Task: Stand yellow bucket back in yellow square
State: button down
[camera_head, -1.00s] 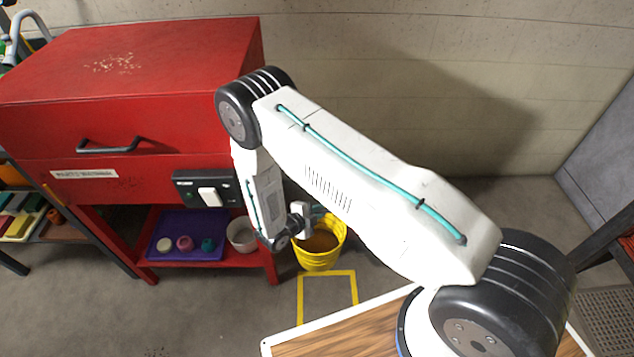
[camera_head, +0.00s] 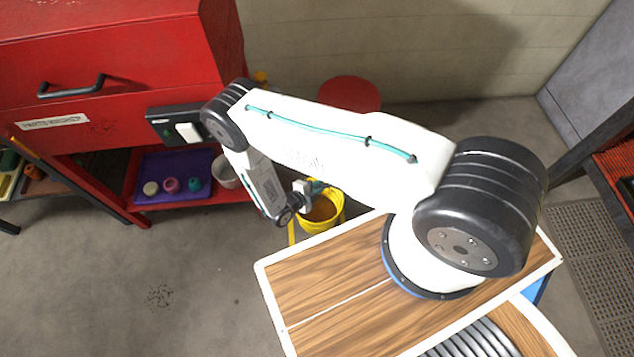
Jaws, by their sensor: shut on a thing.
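The yellow bucket (camera_head: 331,219) stands upright just beyond my wooden deck, with brown contents inside. My gripper (camera_head: 316,188) is at its far rim, shut on the bucket; the exact grip is small and partly hidden by my wrist. A short strip of the yellow square (camera_head: 291,233) shows on the floor just left of the bucket. The rest of the square is hidden behind the bucket and my deck, so I cannot tell how far inside it the bucket is, or whether it touches the floor.
A red cabinet (camera_head: 120,55) stands at the left. On its lower shelf are a purple tray (camera_head: 172,190) with small round items and a pale bowl (camera_head: 223,172). A round red stool top (camera_head: 350,93) is by the wall. Left foreground floor is clear.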

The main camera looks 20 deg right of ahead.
notch_tip(320, 180, down, 10)
jog(key=shift+r, duration=0.25)
dwell(0.6)
jog(key=shift+f, duration=0.35)
dwell(0.5)
jog(key=c, duration=1.3)
grip_release()
jog(key=shift+a, duration=0.1)
jog(key=v, duration=0.7)
jog(key=shift+a, duration=0.3)
jog(key=shift+r, duration=0.1)
